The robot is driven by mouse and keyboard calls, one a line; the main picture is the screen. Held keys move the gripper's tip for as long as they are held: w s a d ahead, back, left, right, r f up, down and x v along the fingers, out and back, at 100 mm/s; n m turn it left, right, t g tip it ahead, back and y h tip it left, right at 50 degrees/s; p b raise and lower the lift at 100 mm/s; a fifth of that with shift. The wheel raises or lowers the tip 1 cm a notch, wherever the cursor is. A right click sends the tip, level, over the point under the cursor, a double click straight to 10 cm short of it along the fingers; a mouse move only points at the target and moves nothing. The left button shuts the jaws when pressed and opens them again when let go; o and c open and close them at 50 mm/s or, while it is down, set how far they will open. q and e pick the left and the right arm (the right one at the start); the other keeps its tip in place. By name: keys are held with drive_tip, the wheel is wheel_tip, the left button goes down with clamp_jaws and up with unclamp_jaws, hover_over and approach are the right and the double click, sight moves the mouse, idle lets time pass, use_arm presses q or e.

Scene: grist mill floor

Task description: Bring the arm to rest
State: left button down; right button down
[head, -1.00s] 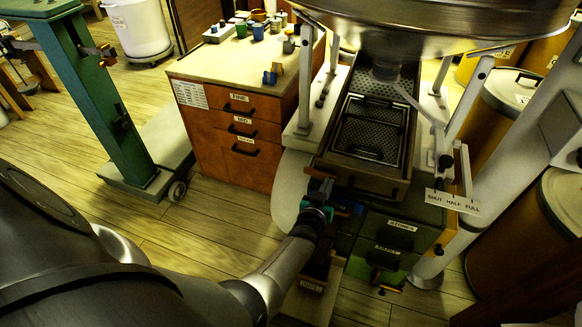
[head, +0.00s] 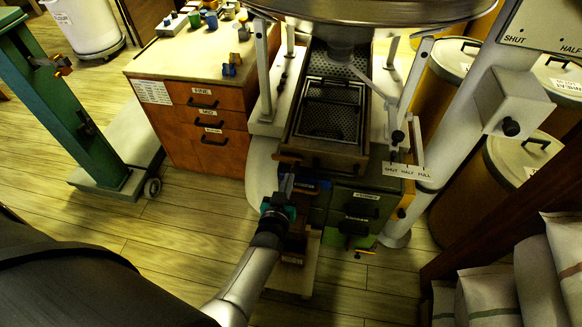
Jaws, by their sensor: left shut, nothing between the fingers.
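My left arm (head: 245,284) comes up from the bottom of the head view. Its gripper (head: 287,182) is shut and empty, pointing away from me. It sits just in front of the sieve machine, below and left of the sieve tray (head: 329,128) in the picture, and left of the green drawers (head: 355,207). A narrow brown box (head: 294,245) is partly hidden behind the wrist. I cannot tell whether the gripper touches anything. My right gripper is not in view.
A wooden drawer cabinet (head: 190,124) with small coloured items on top stands to the left, and a green scale post (head: 62,110) beyond it. Filled sacks (head: 545,275) and lidded bins (head: 450,70) are at the right.

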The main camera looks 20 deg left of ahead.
use_arm(q)
drive_tip(key=shift+s+d+r, duration=0.1)
drive_tip(key=shift+s+r, duration=0.05)
drive_tip(key=shift+s, duration=0.4)
drive_tip(key=s+d+f+m+g+h, duration=0.2)
drive_tip(key=s+f+g, duration=0.1)
drive_tip(key=s+f, duration=0.45)
drive_tip(key=s+d+f+m+g+h, duration=0.1)
drive_tip(key=s+d+f+g, duration=0.2)
drive_tip(key=s+f, duration=0.45)
drive_tip(key=s+a+f+m+g, duration=0.1)
drive_tip(key=s+f+g, duration=0.3)
drive_tip(key=s, duration=0.8)
drive_tip(key=s+a+f+m+g, duration=0.1)
drive_tip(key=s+f, duration=0.5)
drive_tip(key=s, duration=0.6)
drive_tip(key=a+g, duration=0.1)
drive_tip(key=g, duration=0.1)
drive_tip(key=shift+s+a+m+g, duration=0.2)
drive_tip(key=shift+s+m+g, duration=0.1)
drive_tip(key=shift+m+g, duration=0.1)
